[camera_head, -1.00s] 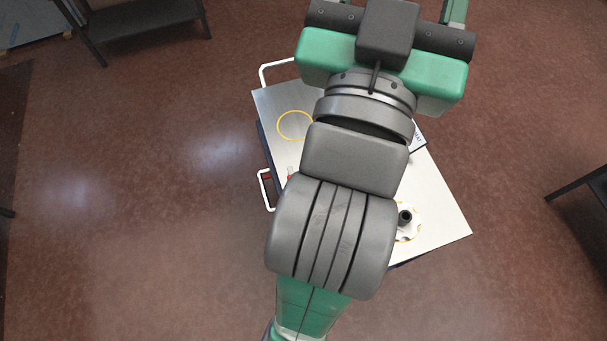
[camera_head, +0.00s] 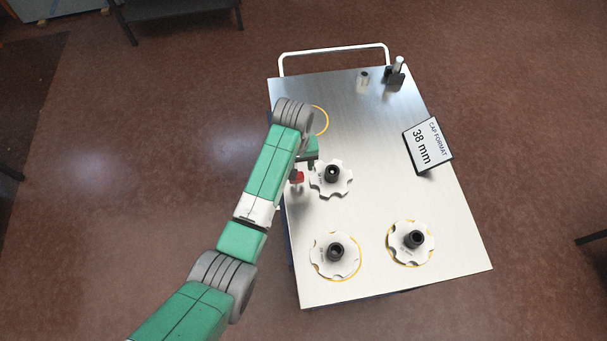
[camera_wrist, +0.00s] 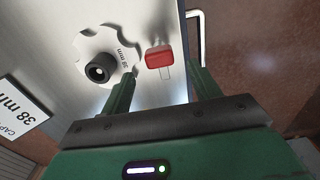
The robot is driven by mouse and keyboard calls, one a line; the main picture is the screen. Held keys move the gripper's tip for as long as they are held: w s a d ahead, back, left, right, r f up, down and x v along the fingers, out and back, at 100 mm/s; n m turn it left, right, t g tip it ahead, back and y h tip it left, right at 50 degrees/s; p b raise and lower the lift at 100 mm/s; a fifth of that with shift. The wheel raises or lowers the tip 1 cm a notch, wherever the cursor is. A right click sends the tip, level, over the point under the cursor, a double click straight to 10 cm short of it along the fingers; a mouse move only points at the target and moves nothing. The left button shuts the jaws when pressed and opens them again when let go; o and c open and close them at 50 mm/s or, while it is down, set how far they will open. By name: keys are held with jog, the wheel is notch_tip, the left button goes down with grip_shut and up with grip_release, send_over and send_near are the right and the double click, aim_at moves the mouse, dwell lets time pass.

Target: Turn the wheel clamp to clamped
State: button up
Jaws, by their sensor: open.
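The wheel clamp shows a red handle (camera_wrist: 160,56) at the edge of the steel table, beside a white scalloped wheel marked 38 mm (camera_wrist: 103,58). In the head view the red handle (camera_head: 297,177) sits just left of that wheel (camera_head: 331,179), at the table's left edge. My gripper (camera_wrist: 163,73) is open and empty. In the wrist view its two green fingers stand apart, with the red handle ahead and between them, apparently not touched. In the head view my arm hides most of the gripper.
Two more white scalloped wheels with black hubs stand at the front left (camera_head: 335,254) and front right (camera_head: 411,242) of the table (camera_head: 385,190). A "CAP FORMAT 38 mm" sign (camera_head: 427,146) is on the right. A small post fixture (camera_head: 395,73) is at the back.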

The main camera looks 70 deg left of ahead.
notch_tip(320, 180, down, 6)
jog(key=shift+c, duration=0.4)
jog(key=c, duration=0.9)
